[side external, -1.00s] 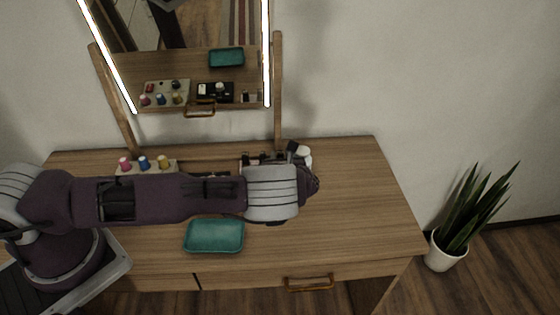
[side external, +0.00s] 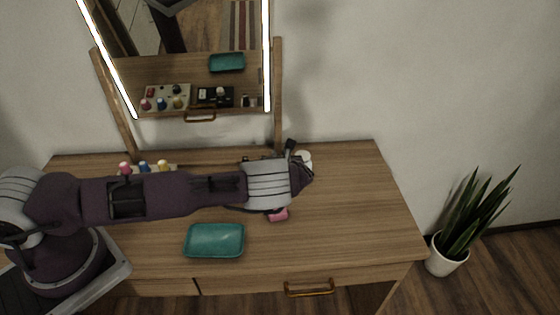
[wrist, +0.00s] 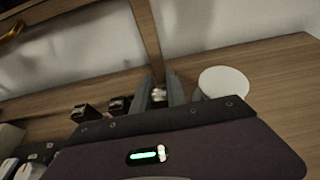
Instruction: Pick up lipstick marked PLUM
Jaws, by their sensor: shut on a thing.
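My gripper (wrist: 159,94) shows in the wrist view with its two grey fingers closed around a small pale item (wrist: 159,96). Only a little of this item shows between the fingers, and no label can be read, so I cannot tell whether it is the PLUM lipstick. Two dark square-topped items (wrist: 84,112) (wrist: 119,105) stand to the left of the fingers. In the side view, my gripper is mostly hidden by my wrist, and a dark finger (side external: 291,145) sticks up at the back of the table.
A round white-topped jar (wrist: 223,82) stands close to the right of my fingers. A teal tray (side external: 214,241) lies at the table's front. A pink item (side external: 279,214) lies below my wrist. Coloured caps (side external: 144,166) stand at the back left under the mirror (side external: 180,70). The table's right side is clear.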

